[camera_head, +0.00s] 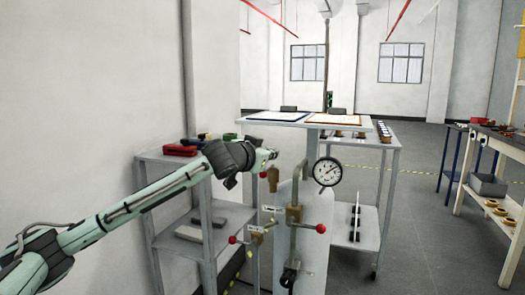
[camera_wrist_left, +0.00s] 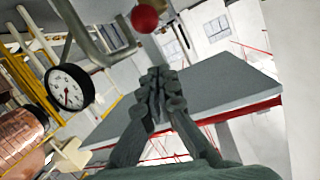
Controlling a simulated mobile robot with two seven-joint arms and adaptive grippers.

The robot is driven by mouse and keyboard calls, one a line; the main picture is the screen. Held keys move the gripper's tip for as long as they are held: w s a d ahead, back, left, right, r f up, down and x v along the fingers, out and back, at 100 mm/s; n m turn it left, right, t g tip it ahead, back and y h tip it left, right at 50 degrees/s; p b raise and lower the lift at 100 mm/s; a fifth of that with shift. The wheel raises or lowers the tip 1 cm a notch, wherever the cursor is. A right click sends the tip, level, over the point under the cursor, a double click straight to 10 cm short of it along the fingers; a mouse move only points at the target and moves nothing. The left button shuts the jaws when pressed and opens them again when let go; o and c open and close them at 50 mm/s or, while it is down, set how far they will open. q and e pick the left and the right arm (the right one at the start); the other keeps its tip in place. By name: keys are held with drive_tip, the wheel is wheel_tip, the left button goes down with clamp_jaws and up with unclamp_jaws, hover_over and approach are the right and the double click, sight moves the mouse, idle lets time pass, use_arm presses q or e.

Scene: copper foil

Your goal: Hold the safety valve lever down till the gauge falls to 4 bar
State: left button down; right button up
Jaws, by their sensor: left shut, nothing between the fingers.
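The round white pressure gauge (camera_head: 327,172) with a black rim stands on bent pipework at the right of the upright panel (camera_head: 316,212). It also shows in the left wrist view (camera_wrist_left: 70,87); its scale is too small to read. A brass valve (camera_head: 273,180) has a red lever knob (camera_head: 264,174) beside it. My left gripper (camera_head: 271,154) is shut and empty, just above this knob. In the left wrist view my shut fingertips (camera_wrist_left: 155,82) are below a red ball (camera_wrist_left: 144,18), apart from it in the picture. My right gripper is not in view.
Lower on the panel are two more red knobs, one at left (camera_head: 232,239) and one at right (camera_head: 321,228). A grey shelf (camera_head: 180,240) stands left of the panel. A table with framed sheets (camera_head: 338,119) is behind. A workbench (camera_head: 500,145) stands at far right; floor between is open.

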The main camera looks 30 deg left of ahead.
use_arm(q)
drive_tip(key=shift+s+a+f, duration=0.15)
drive_tip(key=shift+s+f, duration=0.3)
drive_tip(key=shift+f, duration=0.15)
drive_tip(key=shift+s+a+f, duration=0.15)
drive_tip(key=shift+s+f, duration=0.25)
drive_tip(key=shift+f, duration=0.15)
drive_tip(key=shift+s+a+f+b, duration=0.1)
drive_tip(key=shift+s+f+b, duration=0.25)
drive_tip(key=shift+f, duration=0.1)
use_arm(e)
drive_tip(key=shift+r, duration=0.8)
use_arm(q)
drive_tip(key=shift+f, duration=0.1)
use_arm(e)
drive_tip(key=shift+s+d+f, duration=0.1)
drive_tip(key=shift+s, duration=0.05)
